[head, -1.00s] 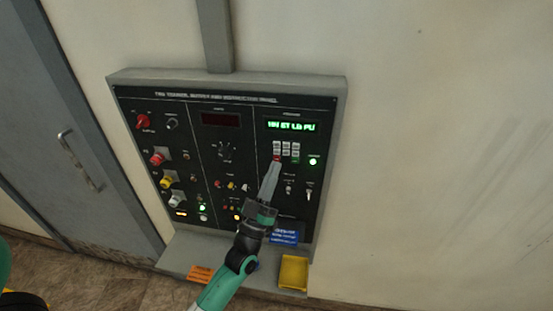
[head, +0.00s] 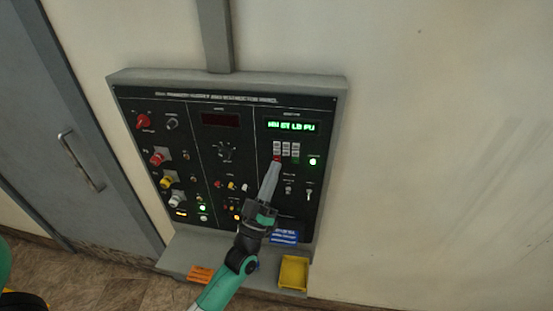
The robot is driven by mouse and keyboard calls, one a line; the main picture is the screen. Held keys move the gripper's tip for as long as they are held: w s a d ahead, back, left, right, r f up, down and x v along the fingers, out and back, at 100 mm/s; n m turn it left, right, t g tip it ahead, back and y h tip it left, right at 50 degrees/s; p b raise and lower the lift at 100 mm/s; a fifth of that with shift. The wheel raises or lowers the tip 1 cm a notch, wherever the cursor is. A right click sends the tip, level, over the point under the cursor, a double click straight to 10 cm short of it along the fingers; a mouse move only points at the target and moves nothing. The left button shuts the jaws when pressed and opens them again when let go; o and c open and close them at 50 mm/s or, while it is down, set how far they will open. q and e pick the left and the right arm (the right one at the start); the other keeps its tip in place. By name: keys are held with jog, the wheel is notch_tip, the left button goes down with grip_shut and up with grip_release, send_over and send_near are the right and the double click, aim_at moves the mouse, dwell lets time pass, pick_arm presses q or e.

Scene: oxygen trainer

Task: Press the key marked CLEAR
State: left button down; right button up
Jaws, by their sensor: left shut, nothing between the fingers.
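The keypad (head: 286,147) is a small block of pale keys under a green lit display (head: 291,126) on the right section of the wall panel. A red key (head: 276,158) sits at the keypad's lower left. The key lettering is too small to read, so I cannot tell which key says CLEAR. My left gripper (head: 276,165) is shut and empty, its tip at the red key's lower edge. I cannot tell whether it touches. The gripper hides part of the panel below the keypad. My right gripper is not in view.
The panel (head: 228,78) carries several knobs and switches, with a dark red display (head: 220,119) in the middle. A grey door (head: 75,130) stands left. The wall at right is clear.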

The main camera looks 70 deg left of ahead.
pick_arm(q)
jog(key=shift+w+a+b, duration=0.25)
jog(key=shift+a+b, duration=0.1)
jog(key=shift+b, duration=0.05)
jog(key=shift+w+a+b, duration=0.15)
jog(key=shift+a+b, duration=0.1)
jog(key=shift+b, duration=0.05)
dwell(0.7)
dwell(0.4)
jog(key=shift+s+d+p, duration=0.4)
jog(key=shift+d+p, duration=0.05)
jog(key=shift+d, duration=0.2)
jog(key=s+d+p, duration=0.1)
jog(key=d, duration=0.1)
jog(key=s+d+p, duration=0.1)
jog(key=d, duration=0.1)
jog(key=shift+s+p, duration=0.3)
jog(key=shift+s, duration=0.1)
